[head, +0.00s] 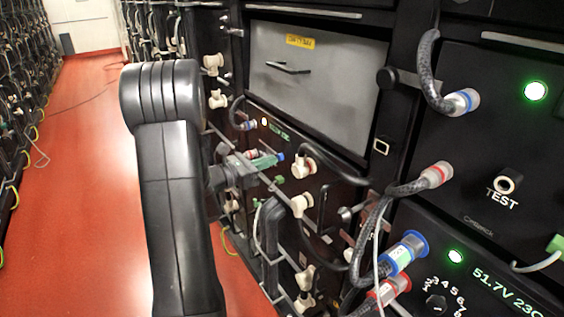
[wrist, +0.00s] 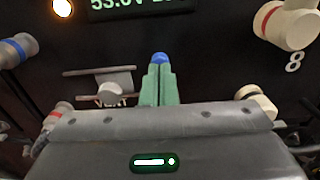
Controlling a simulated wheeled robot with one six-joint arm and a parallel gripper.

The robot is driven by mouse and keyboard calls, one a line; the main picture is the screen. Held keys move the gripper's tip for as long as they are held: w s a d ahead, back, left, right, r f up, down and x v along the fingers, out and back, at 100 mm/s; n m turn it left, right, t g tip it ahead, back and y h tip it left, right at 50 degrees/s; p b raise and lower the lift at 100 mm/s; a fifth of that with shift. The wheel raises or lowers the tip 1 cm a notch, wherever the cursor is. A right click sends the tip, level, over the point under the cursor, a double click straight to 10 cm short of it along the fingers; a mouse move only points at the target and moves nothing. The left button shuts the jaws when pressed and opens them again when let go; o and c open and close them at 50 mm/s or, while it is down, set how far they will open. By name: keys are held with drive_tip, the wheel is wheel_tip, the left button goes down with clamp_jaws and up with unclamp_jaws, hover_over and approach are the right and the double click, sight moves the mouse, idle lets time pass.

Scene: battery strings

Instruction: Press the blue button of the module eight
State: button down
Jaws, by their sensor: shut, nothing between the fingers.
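My gripper (head: 264,161) has green fingers, shut with nothing between them, and reaches to the black module front (head: 330,185). In the wrist view the shut fingers (wrist: 159,72) point up at a rounded blue cap (wrist: 160,57), which looks like the blue button. The same blue spot (head: 281,156) shows at the fingertips in the head view. The fingers overlap its lower edge; I cannot tell if they touch or press it. A white 8 (wrist: 294,62) is on the panel at right. An orange light (wrist: 63,8) and a partly cut-off green display (wrist: 140,4) show above.
Cables and white connectors (head: 305,166) surround the fingers. A grey drawer front (head: 320,85) lies above. Another module with a TEST knob (head: 505,184) and thick cables (head: 375,225) stands nearer right. Open red floor (head: 85,200) lies left.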

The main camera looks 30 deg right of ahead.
drive_tip(key=shift+d, duration=0.8)
drive_tip(key=a, duration=0.8)
drive_tip(key=shift+s, duration=0.25)
idle(0.4)
drive_tip(key=d, duration=0.7)
drive_tip(key=shift+w, duration=0.3)
